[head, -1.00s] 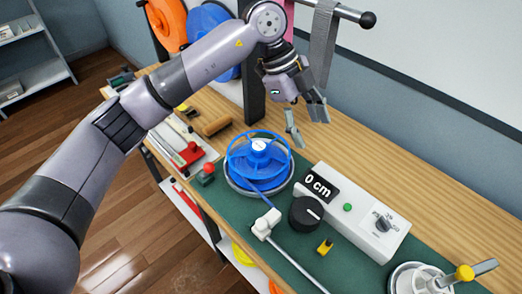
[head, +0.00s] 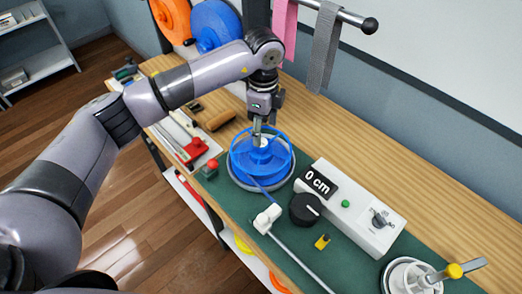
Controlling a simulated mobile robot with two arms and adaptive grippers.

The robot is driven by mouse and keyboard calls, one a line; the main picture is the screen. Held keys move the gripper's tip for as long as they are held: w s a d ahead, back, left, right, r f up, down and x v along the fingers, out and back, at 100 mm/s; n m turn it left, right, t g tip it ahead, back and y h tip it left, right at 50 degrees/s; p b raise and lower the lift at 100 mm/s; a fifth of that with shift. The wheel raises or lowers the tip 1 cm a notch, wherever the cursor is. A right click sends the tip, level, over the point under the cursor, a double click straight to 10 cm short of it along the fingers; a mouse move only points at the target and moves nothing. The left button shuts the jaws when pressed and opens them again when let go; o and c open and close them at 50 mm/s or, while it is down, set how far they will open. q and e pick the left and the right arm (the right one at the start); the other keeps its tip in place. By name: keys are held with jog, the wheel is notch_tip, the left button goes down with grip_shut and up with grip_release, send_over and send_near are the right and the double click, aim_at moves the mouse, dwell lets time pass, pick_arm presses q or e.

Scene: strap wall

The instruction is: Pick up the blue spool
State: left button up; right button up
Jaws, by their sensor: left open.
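The blue spool (head: 246,167) lies flat on a round metal plate (head: 284,184) on the green mat. A blue strap runs from it to a white guide piece. My left gripper (head: 260,141) points straight down at the spool's hub, over its middle. Its fingers are open and close to the white hub top; I cannot tell whether they touch it. The gripper partly hides the hub. My right gripper is not in view.
A white measuring box (head: 350,208) reading 0 cm and a black knob (head: 304,209) stand right of the spool. A red knob (head: 211,164) is at its left. A white guide (head: 267,217) with a rod is in front. Straps (head: 326,62) hang behind.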

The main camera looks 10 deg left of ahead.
aim_at(261, 152)
pick_arm(q)
notch_tip(261, 152, down, 5)
jog(key=p, duration=0.2)
jog(key=shift+a+r+p, duration=0.15)
jog(key=shift+r+p, duration=0.05)
jog(key=shift+p, duration=0.1)
jog(key=shift+f, duration=0.55)
grip_shut()
jog(key=shift+r, duration=0.1)
